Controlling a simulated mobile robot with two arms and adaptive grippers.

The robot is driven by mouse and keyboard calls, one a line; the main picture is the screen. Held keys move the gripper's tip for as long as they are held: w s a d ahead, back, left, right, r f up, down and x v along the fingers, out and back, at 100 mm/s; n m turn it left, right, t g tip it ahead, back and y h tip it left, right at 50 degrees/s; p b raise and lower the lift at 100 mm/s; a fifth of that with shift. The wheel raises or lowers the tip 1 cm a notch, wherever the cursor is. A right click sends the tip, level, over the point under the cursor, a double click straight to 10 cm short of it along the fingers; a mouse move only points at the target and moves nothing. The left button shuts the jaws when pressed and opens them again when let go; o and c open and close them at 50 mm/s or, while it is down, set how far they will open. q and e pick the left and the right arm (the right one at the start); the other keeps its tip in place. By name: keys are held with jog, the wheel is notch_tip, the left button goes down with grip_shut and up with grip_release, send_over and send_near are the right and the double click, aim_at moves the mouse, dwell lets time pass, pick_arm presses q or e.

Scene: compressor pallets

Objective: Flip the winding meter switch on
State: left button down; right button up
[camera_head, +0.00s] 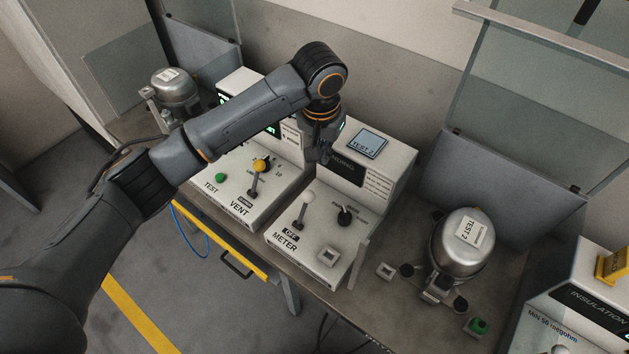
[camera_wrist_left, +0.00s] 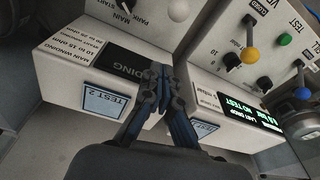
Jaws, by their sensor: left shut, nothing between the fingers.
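The winding meter (camera_head: 375,165) is a white sloped box in the middle of the bench, with a "TEST 2" screen on top. Its switch (camera_head: 307,197) is a white-knobbed lever above the words "OFF" and "METER". A black rotary knob (camera_head: 345,215) sits to the right of the lever. My left gripper (camera_head: 323,158) is shut and empty, pointing down over the upper left part of the winding meter, apart from the lever. In the left wrist view the shut fingers (camera_wrist_left: 166,77) show in front of the winding meter's dark label panel (camera_wrist_left: 135,68). My right gripper is not in view.
Left of the meter stands a white vent box (camera_head: 235,205) with a yellow-knobbed lever (camera_head: 260,166) and green button. A metal compressor (camera_head: 462,243) marked "TEST 2" stands to the right. An insulation box (camera_head: 575,310) is at the far right. A grey panel (camera_head: 500,185) stands behind.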

aim_at(304, 209)
pick_arm(q)
jog(key=shift+w+a+r, duration=0.2)
jog(key=shift+w+r, duration=0.1)
jog(key=shift+f, duration=0.1)
jog(key=f+p, duration=0.1)
jog(key=f, duration=0.2)
jog(key=w+f, duration=0.1)
jog(key=f, duration=0.2)
jog(key=f+p, duration=0.1)
jog(key=f, duration=0.2)
jog(key=shift+w+d+f+p, duration=0.15)
jog(key=shift+f+p, duration=0.1)
jog(key=shift+p, duration=0.05)
jog(key=shift+s+a+r+p, duration=0.15)
jog(key=shift+s+a+p, duration=0.15)
jog(key=shift+s+p, duration=0.3)
jog(key=shift+s+a+r+p, duration=0.15)
jog(key=shift+s+a+p, duration=0.15)
jog(key=shift+s+p, duration=0.3)
jog(key=shift+s+a, duration=0.25)
jog(key=shift+s, duration=0.3)
